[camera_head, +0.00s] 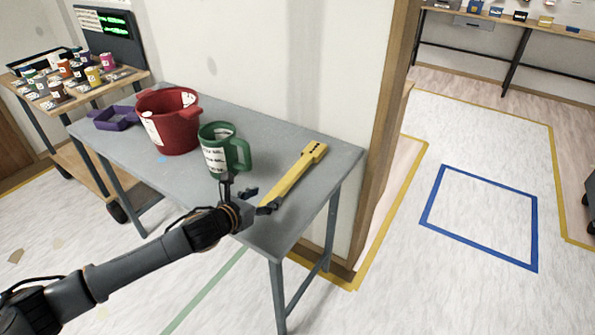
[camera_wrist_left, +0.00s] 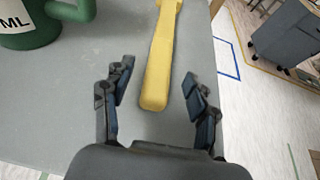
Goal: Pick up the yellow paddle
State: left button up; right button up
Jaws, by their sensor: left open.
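The yellow paddle (camera_head: 294,175) lies flat on the grey table (camera_head: 270,134), near its right end. Its handle points toward my left gripper. My left gripper (camera_head: 257,200) is open at the near edge of the table, by the handle end. In the left wrist view the paddle (camera_wrist_left: 160,55) runs down the picture, and its rounded handle end sits between the tips of my open left gripper (camera_wrist_left: 155,92). Nothing is held. The far end of the paddle is cut off in the left wrist view. My right gripper does not show.
A green mug (camera_head: 219,150) stands left of the paddle, with its handle toward it. A red bucket (camera_head: 170,120) and a purple tray (camera_head: 114,118) are farther left. A wall post (camera_head: 375,150) rises beyond the table's right end. A cart with several cans (camera_head: 75,75) stands behind.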

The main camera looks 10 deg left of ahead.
aim_at(275, 191)
pick_arm(q)
jog(key=shift+w+d+f, duration=0.15)
jog(key=shift+w, duration=0.3)
jog(key=shift+w+d+f, duration=0.2)
jog(key=shift+w, duration=0.3)
jog(key=x, duration=0.4)
jog(key=shift+w+d+f, duration=0.1)
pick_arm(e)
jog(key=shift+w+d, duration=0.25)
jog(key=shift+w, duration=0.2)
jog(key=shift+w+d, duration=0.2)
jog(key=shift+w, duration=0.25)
pick_arm(q)
grip_shut()
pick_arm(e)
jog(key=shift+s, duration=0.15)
